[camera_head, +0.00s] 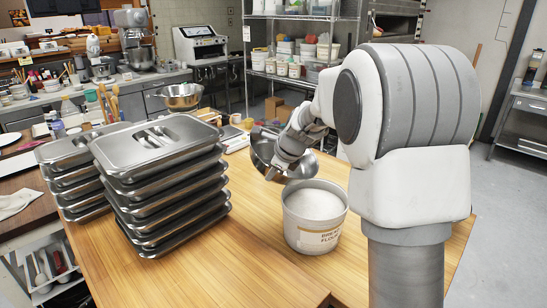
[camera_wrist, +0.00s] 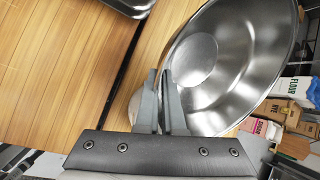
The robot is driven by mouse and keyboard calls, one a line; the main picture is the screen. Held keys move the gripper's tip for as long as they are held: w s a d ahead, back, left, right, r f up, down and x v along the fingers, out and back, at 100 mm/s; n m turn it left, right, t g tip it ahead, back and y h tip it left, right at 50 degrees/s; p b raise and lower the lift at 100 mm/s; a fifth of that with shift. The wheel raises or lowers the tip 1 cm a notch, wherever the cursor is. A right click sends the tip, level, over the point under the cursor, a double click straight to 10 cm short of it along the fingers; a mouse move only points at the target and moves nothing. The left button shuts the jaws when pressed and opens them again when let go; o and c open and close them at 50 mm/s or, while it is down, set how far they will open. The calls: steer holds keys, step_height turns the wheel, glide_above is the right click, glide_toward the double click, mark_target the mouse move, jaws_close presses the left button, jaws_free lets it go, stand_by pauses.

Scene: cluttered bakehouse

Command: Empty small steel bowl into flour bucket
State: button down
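The small steel bowl (camera_head: 262,148) is tilted steeply on its side in the head view, above and behind the flour bucket. In the wrist view the bowl (camera_wrist: 240,50) shows a bare, shiny inside with nothing seen in it. My gripper (camera_wrist: 166,98) has its fingers close together at the bowl's rim and appears shut on it. In the head view my wrist hides part of the bowl and the fingertips. The flour bucket (camera_head: 309,236), a white labelled tub, stands upright on the wooden table, filled with white flour (camera_head: 315,203).
Stacked lidded steel pans (camera_head: 165,190) stand left of the bucket, with another stack (camera_head: 72,165) behind. A larger steel bowl (camera_head: 181,97) is farther back. Flour and other packages (camera_wrist: 290,88) show at the right of the wrist view. Bare table (camera_head: 240,265) lies in front.

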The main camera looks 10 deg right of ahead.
steer(key=h+p, duration=0.1)
steer(key=p, duration=0.2)
steer(key=shift+w+a+g+p, duration=0.15)
steer(key=shift+a+g+p, duration=0.05)
steer(key=shift+g+p, duration=0.1)
steer(key=shift+d+f+n+g+h+p, duration=0.1)
steer(key=shift+n+g+h+p, duration=0.55)
steer(key=shift+p, duration=1.55)
steer(key=shift+f+m+g+h+p, duration=0.1)
steer(key=shift+g+h+p, duration=0.25)
steer(key=shift+h+p, duration=1.3)
